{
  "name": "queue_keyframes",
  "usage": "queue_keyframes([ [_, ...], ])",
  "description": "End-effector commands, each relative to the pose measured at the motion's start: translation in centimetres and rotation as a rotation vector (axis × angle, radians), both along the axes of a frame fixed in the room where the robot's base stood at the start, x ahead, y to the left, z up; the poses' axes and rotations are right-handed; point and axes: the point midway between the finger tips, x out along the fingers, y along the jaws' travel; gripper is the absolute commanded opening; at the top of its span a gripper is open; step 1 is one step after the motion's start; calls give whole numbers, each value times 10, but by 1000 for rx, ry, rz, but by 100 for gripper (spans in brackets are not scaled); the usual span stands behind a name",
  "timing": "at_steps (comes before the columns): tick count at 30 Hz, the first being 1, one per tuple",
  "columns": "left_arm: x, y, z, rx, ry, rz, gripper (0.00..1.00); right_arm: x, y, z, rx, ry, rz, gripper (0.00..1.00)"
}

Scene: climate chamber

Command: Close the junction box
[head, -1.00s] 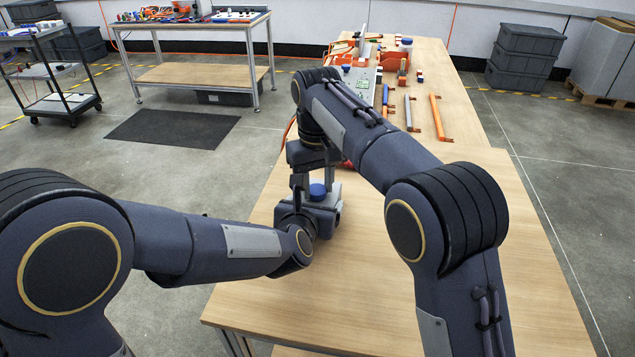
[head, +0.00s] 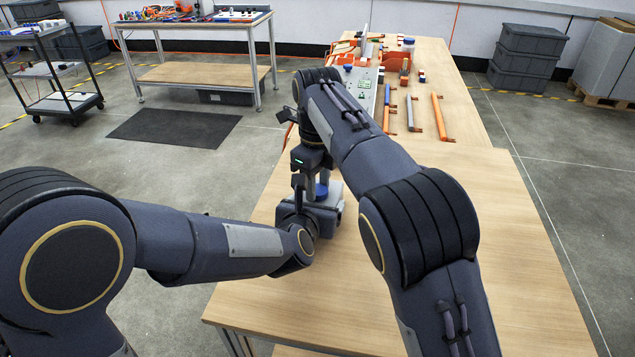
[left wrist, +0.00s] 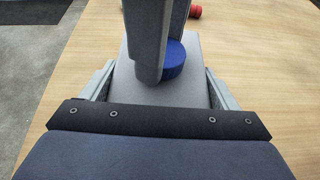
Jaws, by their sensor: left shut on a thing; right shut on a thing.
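The junction box is a grey box (head: 330,203) on the near wooden table, partly hidden by my arms. It also shows in the left wrist view (left wrist: 192,95), between the two fingers of my left gripper (left wrist: 162,88), which is shut on its sides. A round blue knob (left wrist: 174,60) sits on top of the box; it also shows in the head view (head: 321,190). My right gripper (head: 311,186) comes down from above and is shut on the blue knob. Its grey fingers cover part of the knob in the left wrist view.
A red cylinder (left wrist: 195,11) lies beyond the box. The near table's right side is clear.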

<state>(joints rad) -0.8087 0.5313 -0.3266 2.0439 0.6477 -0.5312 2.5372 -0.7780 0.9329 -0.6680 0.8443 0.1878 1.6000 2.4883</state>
Motion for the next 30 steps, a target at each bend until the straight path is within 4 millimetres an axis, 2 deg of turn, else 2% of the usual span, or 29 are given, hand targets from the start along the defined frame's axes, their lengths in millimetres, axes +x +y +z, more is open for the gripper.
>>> queue_keyframes([
  [6, 0, 0, 0, 0, 0, -1, 18, 1, -2, -4, -13, 5, -468, 15],
  [9, 0, 0, 0, 0, 0, 0, 18, 1, -3, -6, -15, 10, -575, 15],
  [15, 0, 0, 0, -1, -1, 1, 18, 1, -2, -3, -8, 2, -692, 15],
  [26, 0, 1, 0, 0, -1, 2, 18, 1, -2, -1, -1, -1, -708, 15],
  [27, 0, 1, 0, 0, -1, 2, 18, 1, -2, 0, -1, -1, -707, 41],
  [30, 0, 1, 0, 0, -1, 2, 18, 1, -2, 0, -1, 0, -707, 54],
])
